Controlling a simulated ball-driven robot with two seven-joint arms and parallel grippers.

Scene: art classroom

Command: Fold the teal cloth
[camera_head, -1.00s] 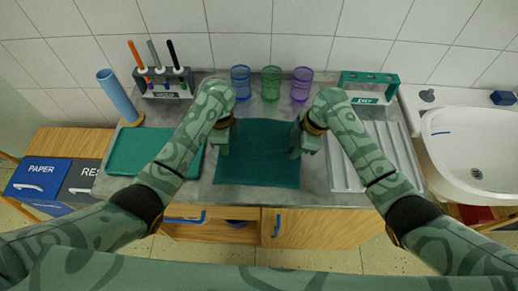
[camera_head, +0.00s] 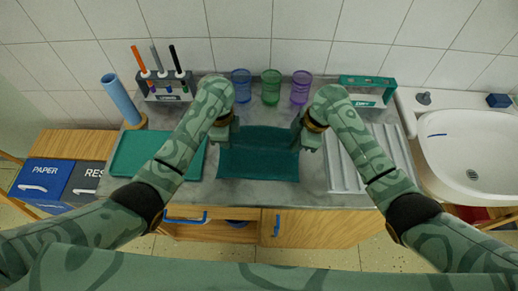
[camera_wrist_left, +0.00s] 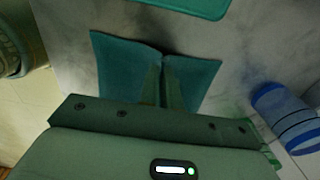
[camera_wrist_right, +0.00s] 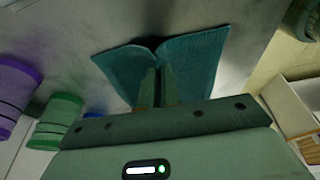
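The teal cloth (camera_head: 258,165) lies on the grey counter between my two grippers, with a crease running across it from side to side. My left gripper (camera_head: 222,140) is at its left edge and my right gripper (camera_head: 309,142) at its right edge. In the left wrist view the cloth (camera_wrist_left: 122,68) bunches into the closed fingers (camera_wrist_left: 162,85) and spreads out on both sides. The right wrist view shows the same, with the cloth (camera_wrist_right: 200,60) pinched between the fingers (camera_wrist_right: 158,85). Both fingertips are partly hidden in the head view.
A green tray (camera_head: 130,168) lies left and a grey ribbed tray (camera_head: 340,165) right of the cloth. Blue (camera_head: 241,86), green (camera_head: 271,88) and purple (camera_head: 301,87) cups stand behind. A marker rack (camera_head: 166,90), blue tube (camera_head: 120,98), green rack (camera_head: 368,92) and sink (camera_head: 470,150) surround the area.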

